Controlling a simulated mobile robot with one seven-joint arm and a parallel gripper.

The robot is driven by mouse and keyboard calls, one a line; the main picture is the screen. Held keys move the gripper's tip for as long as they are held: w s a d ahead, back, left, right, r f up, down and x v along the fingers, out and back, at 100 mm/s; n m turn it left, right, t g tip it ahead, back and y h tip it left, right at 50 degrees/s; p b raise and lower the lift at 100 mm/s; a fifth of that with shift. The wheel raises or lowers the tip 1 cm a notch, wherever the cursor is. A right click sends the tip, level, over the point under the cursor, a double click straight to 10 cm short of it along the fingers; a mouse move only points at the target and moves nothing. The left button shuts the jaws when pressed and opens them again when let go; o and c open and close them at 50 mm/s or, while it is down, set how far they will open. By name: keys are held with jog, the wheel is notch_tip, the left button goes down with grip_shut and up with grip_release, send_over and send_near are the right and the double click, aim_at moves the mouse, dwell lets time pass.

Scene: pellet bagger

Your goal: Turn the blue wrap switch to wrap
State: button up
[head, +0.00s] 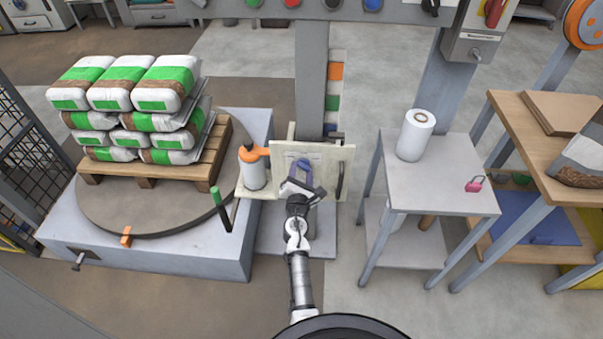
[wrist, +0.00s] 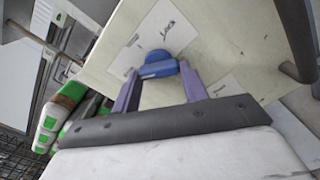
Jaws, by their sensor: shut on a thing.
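The blue wrap switch (wrist: 158,65) is a round blue knob with a bar-shaped grip, mounted on a cream panel (wrist: 232,40). White labels with dark marks lie beside the knob; their text is too small to read. My gripper (wrist: 158,74) has its two purple fingers on either side of the knob's bar, shut on it. In the head view my gripper (head: 303,170) is at the front of the cream panel (head: 335,157), and the knob is mostly hidden behind it.
An orange-topped white bottle (head: 254,170) stands left of the panel. A dark handle (head: 340,181) is at the panel's right edge. A pallet of green-and-white bags (head: 130,85) sits on a turntable (head: 140,215) at left. A grey table (head: 445,180) with a white roll (head: 415,135) stands at right.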

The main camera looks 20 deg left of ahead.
jog(key=m+b, duration=0.1)
jog(key=m, duration=0.2)
jog(key=m+b, duration=0.1)
jog(key=m, duration=0.3)
jog(key=m+b, duration=0.2)
jog(key=m, duration=0.1)
jog(key=shift+a+r+m, duration=0.15)
jog(key=shift+r+m, duration=0.15)
dwell(0.4)
jog(key=o, duration=1)
jog(key=shift+s+f, duration=0.1)
